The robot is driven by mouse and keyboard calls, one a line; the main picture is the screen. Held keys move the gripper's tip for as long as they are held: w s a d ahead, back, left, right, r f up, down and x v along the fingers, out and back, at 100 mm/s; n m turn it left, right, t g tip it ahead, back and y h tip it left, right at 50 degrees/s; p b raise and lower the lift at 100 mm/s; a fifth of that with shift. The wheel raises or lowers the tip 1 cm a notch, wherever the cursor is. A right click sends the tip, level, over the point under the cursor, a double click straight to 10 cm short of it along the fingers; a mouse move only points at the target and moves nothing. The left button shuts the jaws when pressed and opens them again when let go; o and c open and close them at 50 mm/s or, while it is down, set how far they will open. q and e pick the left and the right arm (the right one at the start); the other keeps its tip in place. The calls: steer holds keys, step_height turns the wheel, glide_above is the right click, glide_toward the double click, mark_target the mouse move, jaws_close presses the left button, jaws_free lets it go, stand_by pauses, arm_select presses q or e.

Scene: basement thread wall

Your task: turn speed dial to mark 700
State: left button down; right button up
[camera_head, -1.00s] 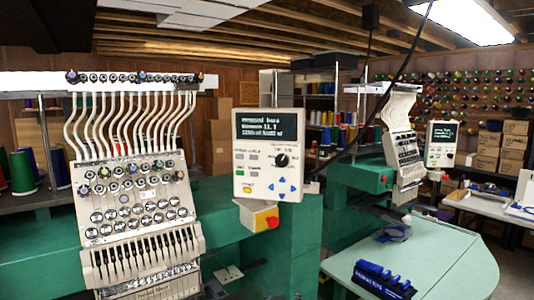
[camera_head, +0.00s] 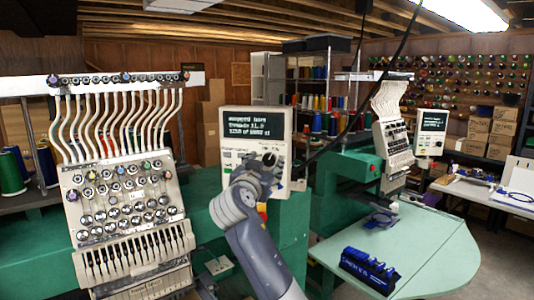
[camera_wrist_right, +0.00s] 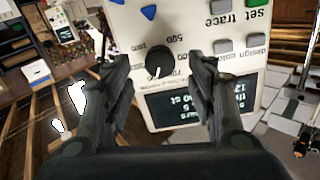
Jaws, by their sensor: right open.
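The speed dial (camera_wrist_right: 158,60) is a round black knob with a white pointer line on the white control panel (camera_wrist_right: 220,75). The wrist view shows the panel upside down. The pointer lies toward the panel's display; the printed numbers around the dial are partly legible, and I cannot tell the exact mark. In the head view the dial (camera_head: 270,158) shows just above my right gripper (camera_head: 262,178), which hides the lower panel. My right gripper (camera_wrist_right: 160,85) is open, its two fingers on either side of the dial and apart from it. My left gripper is not in view.
A multi-needle embroidery head (camera_head: 125,200) with threads stands left of the panel. A second machine with its own panel (camera_head: 432,132) stands behind to the right. A pale green table (camera_head: 430,240) holds a blue rack (camera_head: 368,270) at lower right.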

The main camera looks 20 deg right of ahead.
mark_target(268, 160)
steer(key=shift+p+x, duration=0.45)
steer(key=shift+x, duration=0.75)
steer(key=shift+w+d, duration=0.25)
steer(key=shift+w, duration=0.2)
steer(key=c, duration=1.1)
